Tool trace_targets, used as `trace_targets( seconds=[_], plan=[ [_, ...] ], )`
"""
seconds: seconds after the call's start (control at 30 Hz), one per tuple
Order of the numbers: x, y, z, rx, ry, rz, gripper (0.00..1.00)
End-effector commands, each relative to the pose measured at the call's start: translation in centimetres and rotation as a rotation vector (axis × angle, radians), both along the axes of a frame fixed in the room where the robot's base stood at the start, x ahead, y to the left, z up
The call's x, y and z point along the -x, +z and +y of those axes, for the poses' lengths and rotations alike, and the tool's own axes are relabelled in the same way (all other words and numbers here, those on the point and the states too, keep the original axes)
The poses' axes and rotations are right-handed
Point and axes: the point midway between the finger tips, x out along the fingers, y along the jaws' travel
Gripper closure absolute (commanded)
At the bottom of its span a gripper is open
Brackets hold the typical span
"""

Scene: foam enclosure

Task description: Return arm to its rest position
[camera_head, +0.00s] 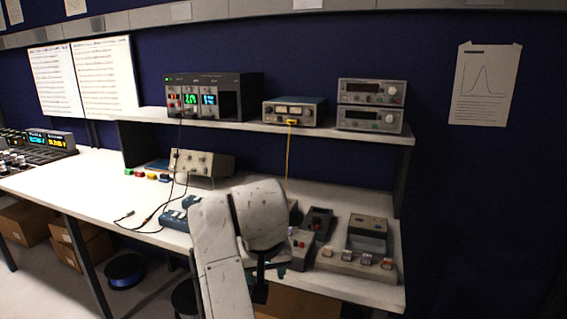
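My white, scuffed arm (222,258) rises from the bottom edge of the head view and bends at a rounded link (260,213) in front of the workbench. A narrow dark part, which looks like my gripper (260,291), hangs below that link near the bench's front edge. Its fingers are too small and dark to make out, so I cannot tell whether it is open or shut. I see nothing clearly held. The arm hides part of the bench top behind it.
A white workbench (98,186) carries a grey box with knobs (203,163), loose cables, and small control boxes (368,235) close to the arm on the right. A raised shelf (350,130) holds instruments. Cardboard boxes (26,222) and a cable spool (125,270) sit below.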

Motion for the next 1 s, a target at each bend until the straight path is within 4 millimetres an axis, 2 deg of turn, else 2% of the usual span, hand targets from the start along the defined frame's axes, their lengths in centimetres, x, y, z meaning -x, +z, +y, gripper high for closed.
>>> trace_targets(
  seconds=[0.37, 0.67, 0.77, 0.87, 1.0],
  plan=[
    [0.8, -3.9, -4.0, 0.021, -0.027, 0.015, 0.45],
    [3.1, -9.6, -10.1, 0.047, -0.065, 0.04, 0.45],
    [4.9, -12.3, -13.2, 0.06, -0.084, 0.056, 0.45],
    [7.7, -15.6, -17.0, 0.073, -0.104, 0.079, 0.45],
    [12.8, -19.8, -22.1, 0.081, -0.131, 0.115, 0.45]
  ],
)
